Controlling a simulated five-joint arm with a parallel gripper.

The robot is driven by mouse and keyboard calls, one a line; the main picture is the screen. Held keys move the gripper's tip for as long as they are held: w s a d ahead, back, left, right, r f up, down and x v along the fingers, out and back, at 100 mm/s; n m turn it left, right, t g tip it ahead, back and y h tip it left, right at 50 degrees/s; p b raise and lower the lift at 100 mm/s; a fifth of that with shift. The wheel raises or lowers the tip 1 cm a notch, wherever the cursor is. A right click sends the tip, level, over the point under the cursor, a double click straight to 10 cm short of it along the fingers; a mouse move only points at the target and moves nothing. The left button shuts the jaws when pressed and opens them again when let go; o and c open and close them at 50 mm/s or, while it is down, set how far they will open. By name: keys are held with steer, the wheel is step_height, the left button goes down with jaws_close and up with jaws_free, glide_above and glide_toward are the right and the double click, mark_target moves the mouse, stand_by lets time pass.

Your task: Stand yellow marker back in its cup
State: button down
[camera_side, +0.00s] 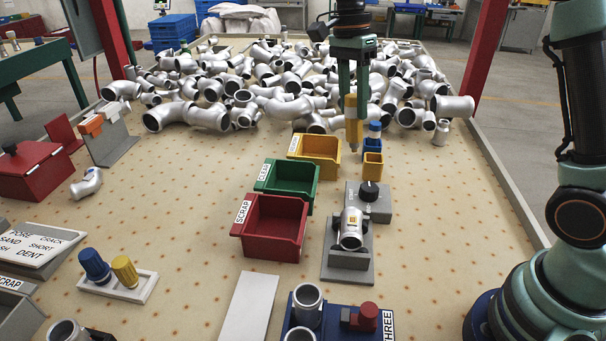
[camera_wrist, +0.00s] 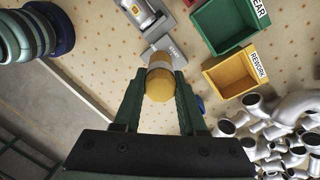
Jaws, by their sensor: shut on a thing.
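My gripper (camera_side: 352,92) is shut on the yellow marker (camera_side: 353,125) and holds it upright, pointing down. In the wrist view the marker (camera_wrist: 160,84) shows end-on between the two green fingers (camera_wrist: 158,98). A small square yellow cup (camera_side: 373,166) stands on the table just right of and nearer than the marker's lower end. The marker appears above and apart from it. Behind the yellow cup, a blue marker (camera_side: 375,128) stands in a blue cup (camera_side: 372,146). In the wrist view the yellow cup cannot be made out behind the marker and fingers.
Yellow (camera_side: 319,153), green (camera_side: 288,184) and red (camera_side: 271,226) bins stand left of the cups. A grey block with a black knob (camera_side: 369,191) and a fixture holding a casting (camera_side: 350,230) lie nearer. Piled metal pipe castings (camera_side: 270,85) fill the table's far end.

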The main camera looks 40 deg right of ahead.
steer(key=w+d+r+t, duration=0.1)
steer(key=w+d, duration=0.1)
steer(key=d, duration=0.6)
steer(key=w+d+r, duration=0.2)
steer(key=w+d, duration=0.1)
steer(key=d, duration=0.5)
steer(key=shift+w+t, duration=0.3)
steer(key=shift+t, duration=0.1)
step_height(320, 180, down, 20)
steer(key=shift+r, duration=0.1)
steer(key=shift+a, duration=0.1)
steer(key=shift+c, duration=2.4)
jaws_free()
steer(key=shift+f, duration=0.2)
steer(key=shift+r, duration=0.1)
